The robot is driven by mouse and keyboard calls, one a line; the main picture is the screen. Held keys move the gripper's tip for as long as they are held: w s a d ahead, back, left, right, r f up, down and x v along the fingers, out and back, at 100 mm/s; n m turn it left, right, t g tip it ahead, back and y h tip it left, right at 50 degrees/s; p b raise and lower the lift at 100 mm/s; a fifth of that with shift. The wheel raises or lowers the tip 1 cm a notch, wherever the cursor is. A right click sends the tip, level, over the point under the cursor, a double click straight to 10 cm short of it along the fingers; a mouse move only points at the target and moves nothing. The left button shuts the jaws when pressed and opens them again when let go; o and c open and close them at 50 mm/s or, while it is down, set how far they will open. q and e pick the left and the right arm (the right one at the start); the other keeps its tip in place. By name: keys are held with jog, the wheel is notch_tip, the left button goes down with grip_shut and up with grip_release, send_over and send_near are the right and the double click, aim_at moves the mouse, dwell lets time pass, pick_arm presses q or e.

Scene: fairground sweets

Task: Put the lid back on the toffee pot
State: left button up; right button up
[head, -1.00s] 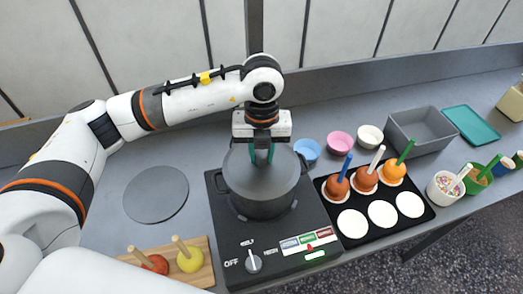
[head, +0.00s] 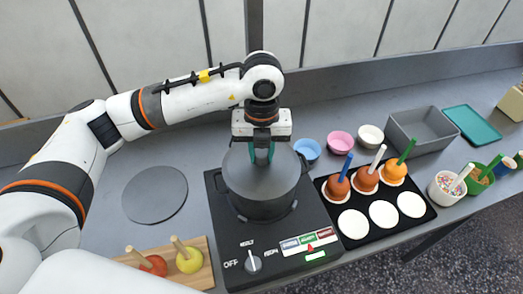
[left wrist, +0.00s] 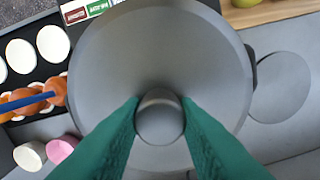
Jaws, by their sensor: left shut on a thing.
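The grey toffee pot (head: 262,208) stands on the black hob (head: 225,262). Its grey lid (head: 258,180) lies over the pot's mouth and covers it; the toffee inside is hidden. In the left wrist view the lid (left wrist: 160,60) fills the middle, with its round knob (left wrist: 159,115) between the green fingers. My left gripper (head: 262,154) points straight down over the lid and is shut on the knob; it also shows in the left wrist view (left wrist: 160,117). I cannot tell whether the lid sits fully flush all round. My right gripper is not in view.
A flat grey disc (head: 155,194) lies left of the hob. A board (head: 196,248) with two apples on sticks is at front left. A black tray (head: 430,214) with dipped apples, small bowls and a grey bin (head: 420,133) are right.

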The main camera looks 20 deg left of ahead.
pick_arm(q)
jog(key=shift+f+b, duration=0.15)
jog(key=shift+b, duration=0.45)
dwell(1.1)
jog(key=o, duration=1.6)
jog(key=shift+r+p, duration=1.85)
jog(key=shift+r, duration=1.7)
grip_shut()
